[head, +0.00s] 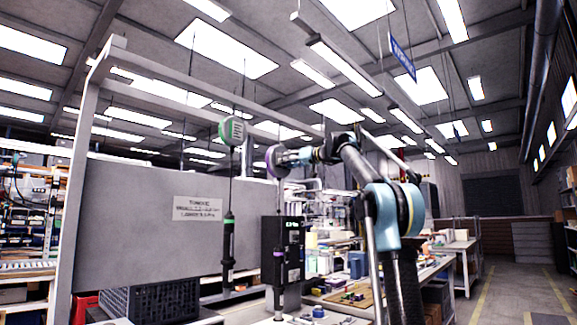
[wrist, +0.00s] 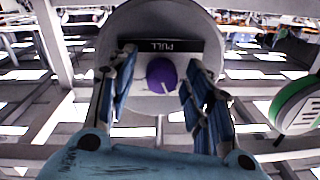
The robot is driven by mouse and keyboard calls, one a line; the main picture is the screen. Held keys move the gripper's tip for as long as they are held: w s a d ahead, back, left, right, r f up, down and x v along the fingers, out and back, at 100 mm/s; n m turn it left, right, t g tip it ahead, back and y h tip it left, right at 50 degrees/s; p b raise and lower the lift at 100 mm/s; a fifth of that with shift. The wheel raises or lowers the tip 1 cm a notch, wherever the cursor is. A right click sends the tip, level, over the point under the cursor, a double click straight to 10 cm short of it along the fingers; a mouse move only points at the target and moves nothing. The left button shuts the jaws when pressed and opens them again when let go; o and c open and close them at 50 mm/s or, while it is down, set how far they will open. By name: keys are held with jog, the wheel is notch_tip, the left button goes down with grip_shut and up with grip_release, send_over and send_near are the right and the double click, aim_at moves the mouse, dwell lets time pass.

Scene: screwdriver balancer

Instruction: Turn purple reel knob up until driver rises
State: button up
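The purple reel (head: 274,164) hangs from the overhead frame in the head view, partly hidden by my gripper (head: 285,159). In the wrist view its grey round face has a dark "PULL" label and a purple knob (wrist: 160,75) with a white mark. My gripper (wrist: 161,64) faces the knob, with blue fingers to its left and right. Gaps show between fingers and knob, so it looks open. Whether the fingers reach past the knob is unclear. Below the reel, a driver with a purple band (head: 278,262) hangs low, in front of a black box (head: 293,240).
A green reel (head: 232,131) hangs to the left, with its green-banded driver (head: 228,245) below; it also shows at the wrist view's right edge (wrist: 296,105). A grey panel (head: 140,215) stands behind. The aisle at right is clear.

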jog(key=c, duration=0.9)
jog(key=shift+o, duration=0.2)
jog(key=shift+m, duration=0.3)
jog(key=shift+f+m, duration=0.1)
jog(key=shift+m, duration=3.9)
jog(key=o, duration=1.1)
jog(key=shift+w, duration=0.1)
